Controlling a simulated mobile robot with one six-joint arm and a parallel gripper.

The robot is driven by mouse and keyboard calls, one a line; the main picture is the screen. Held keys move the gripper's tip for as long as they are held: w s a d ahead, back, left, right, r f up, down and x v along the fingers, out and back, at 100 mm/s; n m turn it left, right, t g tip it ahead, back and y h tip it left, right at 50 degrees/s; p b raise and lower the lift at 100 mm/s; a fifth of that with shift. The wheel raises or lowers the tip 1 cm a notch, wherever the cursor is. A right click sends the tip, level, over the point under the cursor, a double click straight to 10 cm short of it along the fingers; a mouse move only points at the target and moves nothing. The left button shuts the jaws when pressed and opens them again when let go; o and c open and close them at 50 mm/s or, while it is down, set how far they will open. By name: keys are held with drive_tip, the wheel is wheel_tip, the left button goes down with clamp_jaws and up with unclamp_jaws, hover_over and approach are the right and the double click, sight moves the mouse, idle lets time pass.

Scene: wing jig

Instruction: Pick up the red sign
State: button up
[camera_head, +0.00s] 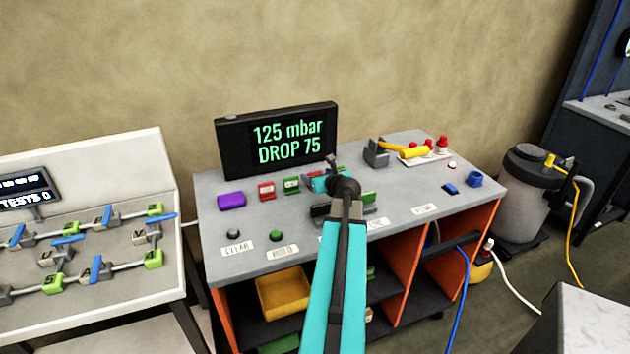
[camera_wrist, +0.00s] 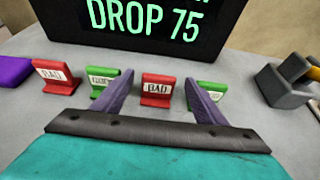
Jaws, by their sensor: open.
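Two red signs marked BAD stand upright on the grey bench top. In the wrist view one red sign (camera_wrist: 156,91) is in the middle, beyond and between my fingers, and the other red sign (camera_wrist: 52,77) is at the far left. A red sign also shows in the head view (camera_head: 266,191), left of my gripper. My gripper (camera_wrist: 158,82) is open, with nothing held between its purple fingers. In the head view my arm hides most of the gripper and the middle sign.
Green signs (camera_wrist: 102,80) (camera_wrist: 212,93) flank the middle red sign closely, partly behind my fingers. A black display (camera_head: 277,142) stands behind the row. A purple block (camera_head: 231,200) lies left; a grey holder with a yellow-handled tool (camera_head: 402,150) is right.

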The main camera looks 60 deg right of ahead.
drive_tip(key=shift+x, duration=1)
drive_tip(key=shift+w, duration=0.1)
drive_tip(key=shift+p+x, duration=1.1)
drive_tip(key=shift+x, duration=1.45)
drive_tip(key=shift+a, duration=0.1)
drive_tip(key=c, duration=1.1)
drive_tip(key=shift+c, duration=0.2)
drive_tip(key=shift+r, duration=0.1)
wheel_tip(320, 180, up, 10)
drive_tip(key=b, duration=0.1)
